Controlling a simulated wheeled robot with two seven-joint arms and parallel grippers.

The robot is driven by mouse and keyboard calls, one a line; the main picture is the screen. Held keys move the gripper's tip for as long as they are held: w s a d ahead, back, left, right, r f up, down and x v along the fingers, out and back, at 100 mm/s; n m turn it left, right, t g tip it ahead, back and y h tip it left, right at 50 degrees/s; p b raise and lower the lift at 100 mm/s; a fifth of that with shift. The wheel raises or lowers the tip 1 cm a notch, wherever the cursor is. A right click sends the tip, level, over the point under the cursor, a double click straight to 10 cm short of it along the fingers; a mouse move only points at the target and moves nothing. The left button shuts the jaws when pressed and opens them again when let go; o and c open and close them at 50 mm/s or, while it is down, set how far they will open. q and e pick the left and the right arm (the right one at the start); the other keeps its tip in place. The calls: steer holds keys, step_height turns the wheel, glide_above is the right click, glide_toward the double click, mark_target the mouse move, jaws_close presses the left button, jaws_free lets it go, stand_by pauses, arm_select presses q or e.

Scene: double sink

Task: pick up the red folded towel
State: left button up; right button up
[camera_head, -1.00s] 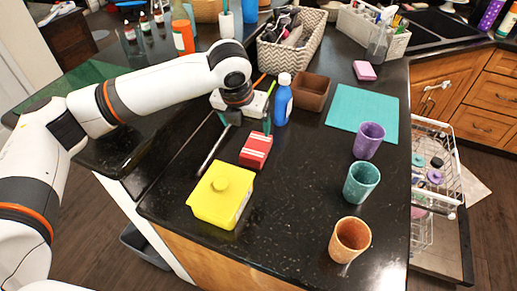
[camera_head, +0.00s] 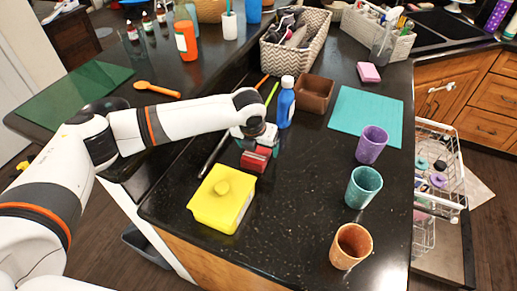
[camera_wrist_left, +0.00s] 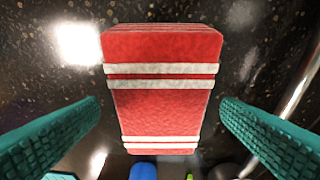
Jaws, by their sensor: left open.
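The red folded towel (camera_head: 256,158) with white stripes lies on the black counter, behind the yellow lidded box. My left gripper (camera_head: 258,143) is over the towel, pointing down, and hides part of it in the head view. In the left wrist view the towel (camera_wrist_left: 162,90) fills the middle, between the two teal fingers of my open left gripper (camera_wrist_left: 160,130). A gap shows on each side between finger and towel. I cannot tell how far the fingertips are above the counter. My right gripper is not in view.
The yellow box (camera_head: 221,198) stands just in front of the towel. A blue bottle (camera_head: 285,103) and a brown box (camera_head: 314,94) stand close behind. Purple (camera_head: 371,145), teal (camera_head: 363,187) and orange (camera_head: 350,246) cups line the right side. The counter between towel and cups is clear.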

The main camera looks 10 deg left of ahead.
arm_select(q)
steer(key=shift+w+f, duration=0.2)
steer(key=shift+f, duration=0.4)
steer(key=c, duration=1.1)
